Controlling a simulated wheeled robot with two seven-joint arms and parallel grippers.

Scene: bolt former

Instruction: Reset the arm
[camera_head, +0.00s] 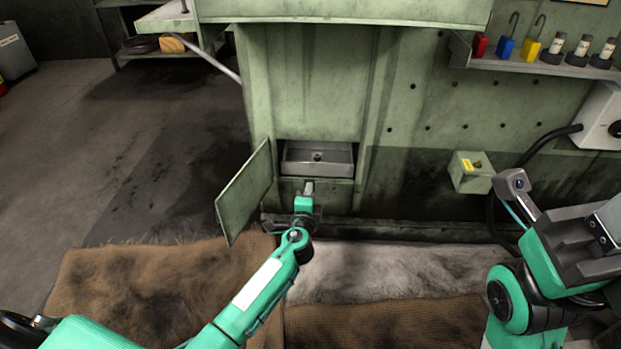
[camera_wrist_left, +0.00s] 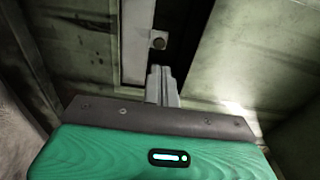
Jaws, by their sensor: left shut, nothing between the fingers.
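My left arm reaches from the lower left to the green machine (camera_head: 300,80). My left gripper (camera_head: 308,187) is shut and empty, just below the grey drawer or tray (camera_head: 318,160) in the machine's lower opening. In the left wrist view the shut fingers (camera_wrist_left: 162,82) point at a pale metal part with a round bolt head or knob (camera_wrist_left: 158,41). I cannot tell whether the fingers touch it. My right arm is folded at the right of the head view. A grey end part (camera_head: 518,186) of it shows, but its fingers cannot be made out.
An open green door (camera_head: 245,193) hangs just left of my left gripper. Brown sacking (camera_head: 150,285) and a pale cloth (camera_head: 385,272) lie in front of the machine. A small green box (camera_head: 470,172) and a shelf (camera_head: 540,68) with padlocks and small bottles are at the right.

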